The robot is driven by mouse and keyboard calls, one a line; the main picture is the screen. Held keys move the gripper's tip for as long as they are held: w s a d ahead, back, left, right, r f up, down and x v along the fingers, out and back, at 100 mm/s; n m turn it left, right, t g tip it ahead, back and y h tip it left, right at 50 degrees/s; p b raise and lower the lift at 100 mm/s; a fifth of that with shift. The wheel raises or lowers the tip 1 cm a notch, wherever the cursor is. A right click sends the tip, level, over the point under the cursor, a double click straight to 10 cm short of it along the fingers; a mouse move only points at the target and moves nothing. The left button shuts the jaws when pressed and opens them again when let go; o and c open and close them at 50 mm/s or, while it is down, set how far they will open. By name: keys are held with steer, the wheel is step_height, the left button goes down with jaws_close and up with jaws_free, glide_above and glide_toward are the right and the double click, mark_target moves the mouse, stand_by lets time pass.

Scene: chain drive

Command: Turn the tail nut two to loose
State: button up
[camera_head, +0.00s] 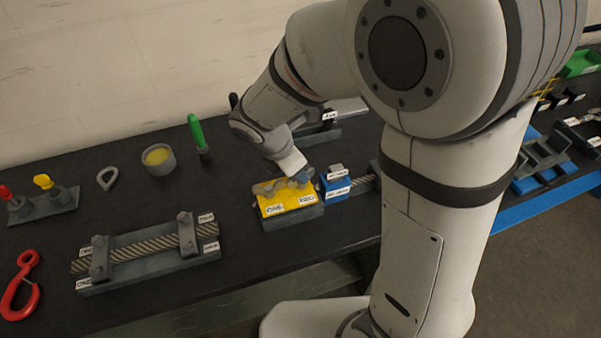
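My gripper (302,174) is over the right part of a yellow block (288,197) on a grey base. A grey piece lies along the top of this block. The fingertips are small here and partly hidden, so I cannot tell their opening or whether they touch it. A blue block (336,188) with white labels stands just right of it, with a rope running out to the right. At the left, a grey rack (150,255) holds a rope (145,246) under two upright clamps (187,234). The labels are too small to read surely, so I cannot tell which part is tail nut two.
A red hook (20,288), a stand with red and yellow knobs (44,203), a grey ring (107,178), a yellow-filled cup (158,158) and a green-handled tool (198,135) lie on the dark bench. Bare bench shows between the rack and the yellow block. My arm hides the middle right.

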steer(key=v, duration=0.4)
steer(key=shift+s+a+r, duration=0.1)
steer(key=shift+r, duration=0.1)
steer(key=s+d+r+m+y, duration=0.1)
steer(key=s+d+r+m, duration=0.1)
steer(key=d+m, duration=0.3)
steer(key=s+d+r+m+y, duration=0.1)
steer(key=s+d+m, duration=0.4)
steer(key=m, duration=0.6)
steer(key=s+d+r+m+t+y, duration=0.1)
steer(key=s+d+r+m, duration=0.3)
steer(key=m, duration=0.4)
steer(key=shift+d+y, duration=0.4)
steer(key=shift+s+r, duration=0.1)
